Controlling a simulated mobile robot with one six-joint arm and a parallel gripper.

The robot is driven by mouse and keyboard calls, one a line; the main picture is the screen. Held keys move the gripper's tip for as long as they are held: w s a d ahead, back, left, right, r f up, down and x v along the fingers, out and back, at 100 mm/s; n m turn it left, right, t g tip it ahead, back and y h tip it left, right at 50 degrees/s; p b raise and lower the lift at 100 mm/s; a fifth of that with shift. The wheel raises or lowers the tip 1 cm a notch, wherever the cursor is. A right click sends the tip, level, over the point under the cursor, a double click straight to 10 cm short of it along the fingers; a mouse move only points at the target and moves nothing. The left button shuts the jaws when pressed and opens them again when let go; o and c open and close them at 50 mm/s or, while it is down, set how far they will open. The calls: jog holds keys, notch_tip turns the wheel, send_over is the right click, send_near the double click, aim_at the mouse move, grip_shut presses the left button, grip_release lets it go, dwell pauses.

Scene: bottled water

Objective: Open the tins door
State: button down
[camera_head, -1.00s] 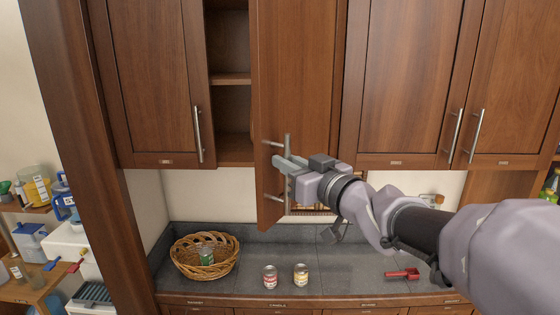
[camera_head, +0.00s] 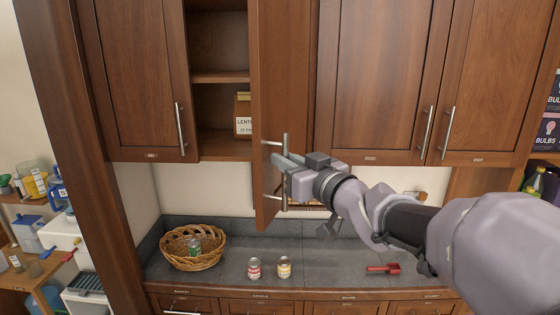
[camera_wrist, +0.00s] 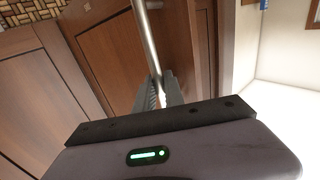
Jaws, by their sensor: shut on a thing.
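The cabinet door (camera_head: 284,70) in the middle of the upper row stands swung well open, seen nearly edge-on in the head view. Its vertical bar handle (camera_head: 285,190) is on the face toward my arm. My gripper (camera_head: 277,160) is shut on this handle (camera_wrist: 147,40); the wrist view shows the two fingers (camera_wrist: 158,92) on either side of the bar. Left of the door, the open cabinet shows shelves (camera_head: 220,76) and a box labelled lentils (camera_head: 243,115). Any label on the held door is hidden.
A wicker basket (camera_head: 175,258) with a green can (camera_head: 194,246) stands on the counter (camera_head: 330,262). Two cans (camera_head: 254,268) (camera_head: 284,267) and a red scoop (camera_head: 384,268) are right of it. Closed doors (camera_head: 140,75) (camera_head: 370,75) flank the open cabinet.

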jog(key=c, duration=1.4)
grip_release()
jog(key=shift+d, duration=0.1)
jog(key=shift+c, duration=0.2)
jog(key=shift+s, duration=0.1)
jog(key=b+v, duration=0.1)
jog(key=v, duration=1.6)
jog(key=shift+b, duration=0.3)
jog(key=shift+d, duration=0.15)
